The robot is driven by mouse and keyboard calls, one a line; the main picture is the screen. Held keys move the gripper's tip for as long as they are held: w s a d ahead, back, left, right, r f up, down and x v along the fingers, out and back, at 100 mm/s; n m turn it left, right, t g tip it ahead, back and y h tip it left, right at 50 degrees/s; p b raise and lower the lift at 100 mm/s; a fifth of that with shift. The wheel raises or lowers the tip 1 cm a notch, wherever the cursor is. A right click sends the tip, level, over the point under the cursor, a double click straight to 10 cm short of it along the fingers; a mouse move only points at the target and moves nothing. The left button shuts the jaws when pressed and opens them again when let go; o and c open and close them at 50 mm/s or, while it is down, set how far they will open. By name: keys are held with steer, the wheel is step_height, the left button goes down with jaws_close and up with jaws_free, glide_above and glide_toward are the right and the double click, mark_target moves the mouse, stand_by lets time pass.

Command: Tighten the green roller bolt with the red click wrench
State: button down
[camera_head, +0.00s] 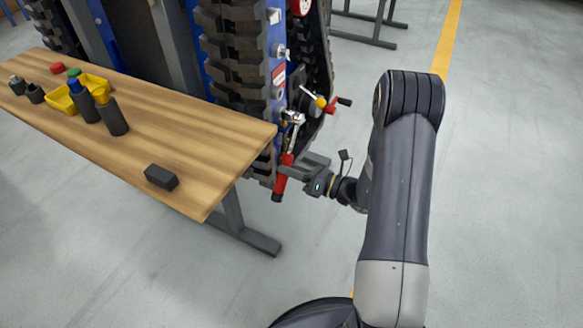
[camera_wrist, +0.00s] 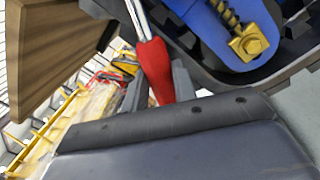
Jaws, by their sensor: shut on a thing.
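The red click wrench (camera_head: 282,180) is upright and slightly tilted beside the tracked carrier, with its silver head (camera_head: 292,117) up close to the carrier's side. I cannot tell whether the head sits on a bolt. My gripper (camera_head: 289,168) is shut on the red handle. In the wrist view my gripper (camera_wrist: 158,85) has a finger on each side of the red handle (camera_wrist: 155,68), and its silver shaft runs up out of the picture. No green roller bolt can be made out on the carrier in either view.
The tracked carrier (camera_head: 235,45) stands behind the wooden bench (camera_head: 190,125). A yellow bolt (camera_wrist: 248,42) shows on its blue part. The bench holds a yellow tray (camera_head: 60,103), bottles and a black block (camera_head: 161,177). Floor to the right is clear.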

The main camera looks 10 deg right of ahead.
steer(key=shift+s+a+r+m+p, duration=0.3)
steer(key=shift+s+r+m+p, duration=0.25)
steer(key=shift+p, duration=0.25)
steer(key=shift+w+f, duration=0.15)
stand_by(0.5)
steer(key=shift+d, duration=0.1)
steer(key=shift+v, duration=1.75)
